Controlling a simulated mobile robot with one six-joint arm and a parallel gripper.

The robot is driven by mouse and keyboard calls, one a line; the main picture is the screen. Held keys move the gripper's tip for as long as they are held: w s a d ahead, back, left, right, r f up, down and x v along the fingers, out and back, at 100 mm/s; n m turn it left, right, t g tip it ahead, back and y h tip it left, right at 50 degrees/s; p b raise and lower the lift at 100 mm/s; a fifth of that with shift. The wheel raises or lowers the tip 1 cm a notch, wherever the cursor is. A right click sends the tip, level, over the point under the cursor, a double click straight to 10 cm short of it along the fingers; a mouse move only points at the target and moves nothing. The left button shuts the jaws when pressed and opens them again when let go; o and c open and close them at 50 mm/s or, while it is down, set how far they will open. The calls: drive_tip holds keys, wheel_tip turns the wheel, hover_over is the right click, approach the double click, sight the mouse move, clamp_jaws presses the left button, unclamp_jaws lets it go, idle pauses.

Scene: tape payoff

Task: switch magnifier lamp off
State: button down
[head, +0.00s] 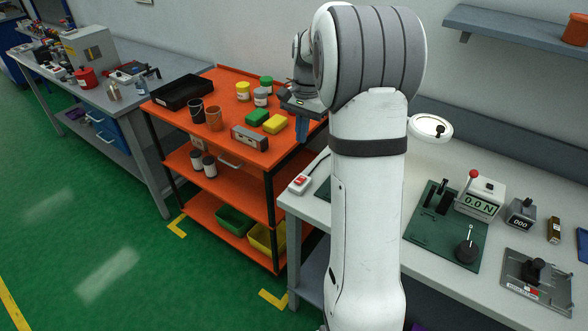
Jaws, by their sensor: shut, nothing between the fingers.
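The magnifier lamp's round white head (431,126) shows just right of my arm, above the back of the grey workbench. It looks bright, as if lit. The rest of the lamp is hidden behind my arm. A small white switch box with a red rocker (300,183) sits at the bench's front left corner, with a dark cable running back from it. I cannot tell whether it belongs to the lamp. My gripper (302,138) points down in front of the orange cart's right side, above and apart from the switch box. Its blue fingers are shut and empty.
The orange cart (220,148) holds cups, jars, sponges, a level and a black tray. On the workbench (425,278) stand a green-based test stand (440,243), a gauge reading 0.0 N, a counter and a metal fixture (537,283). My arm hides the bench's middle left.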

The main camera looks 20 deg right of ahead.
sight(298, 183)
drive_tip(key=shift+w+d+f, duration=0.45)
drive_tip(key=shift+w+d, duration=0.05)
drive_tip(key=shift+w, duration=0.05)
drive_tip(key=f, duration=0.4)
drive_tip(key=a+f+p, duration=0.1)
drive_tip(key=f, duration=0.4)
drive_tip(key=s+f+p, duration=0.1)
drive_tip(key=f, duration=0.4)
drive_tip(key=shift+s+a, duration=0.1)
drive_tip(key=shift+a, duration=0.2)
